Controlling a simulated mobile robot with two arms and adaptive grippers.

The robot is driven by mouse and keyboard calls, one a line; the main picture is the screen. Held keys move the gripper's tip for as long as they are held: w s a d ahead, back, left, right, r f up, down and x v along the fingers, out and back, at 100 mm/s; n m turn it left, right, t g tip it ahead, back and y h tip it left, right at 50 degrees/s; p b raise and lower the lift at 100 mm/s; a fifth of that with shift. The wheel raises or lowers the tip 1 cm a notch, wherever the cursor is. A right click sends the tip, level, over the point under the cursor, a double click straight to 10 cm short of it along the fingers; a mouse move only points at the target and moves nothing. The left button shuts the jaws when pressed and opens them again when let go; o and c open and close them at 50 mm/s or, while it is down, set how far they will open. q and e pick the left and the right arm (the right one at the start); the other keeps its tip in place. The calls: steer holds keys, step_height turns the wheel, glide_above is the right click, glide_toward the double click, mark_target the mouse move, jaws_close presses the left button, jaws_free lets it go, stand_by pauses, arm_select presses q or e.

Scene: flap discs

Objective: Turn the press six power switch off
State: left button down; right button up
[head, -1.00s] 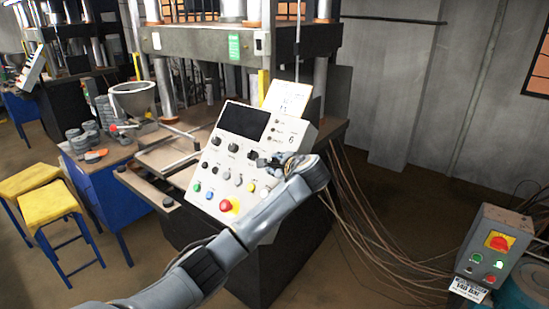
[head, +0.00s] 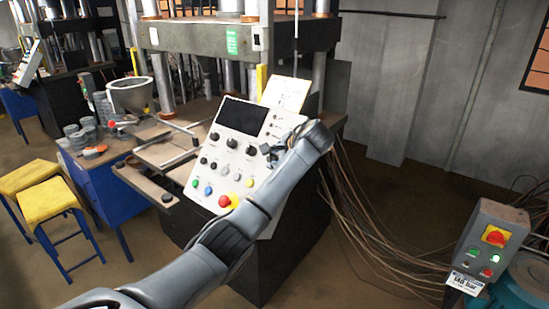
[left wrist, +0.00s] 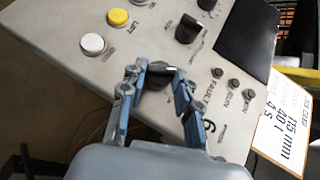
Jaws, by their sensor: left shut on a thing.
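The press six control panel (head: 212,182) is a tilted pale box with a dark screen, black knobs and coloured buttons. My left gripper (head: 267,152) is at its upper right part, mostly hidden behind my own wrist in the head view. In the left wrist view, my left gripper (left wrist: 159,78) is shut on a black rotary switch (left wrist: 157,81), one finger on each side. The switch has a pale pointer line; its label is hidden. A "6" is printed on the panel close to the right finger. My right gripper is not in view.
A grey box with a red rotary switch on a yellow plate (head: 496,237) stands at the lower right. Cables (head: 350,220) run along the floor behind my arm. A note card (head: 286,93) sits at the panel's top. Yellow stools (head: 47,201) stand at the left.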

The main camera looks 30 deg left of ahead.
arm_select(q)
steer(key=shift+r, duration=0.1)
steer(key=c, duration=1)
jaws_free()
steer(key=shift+a, duration=0.1)
steer(key=v, duration=1.2)
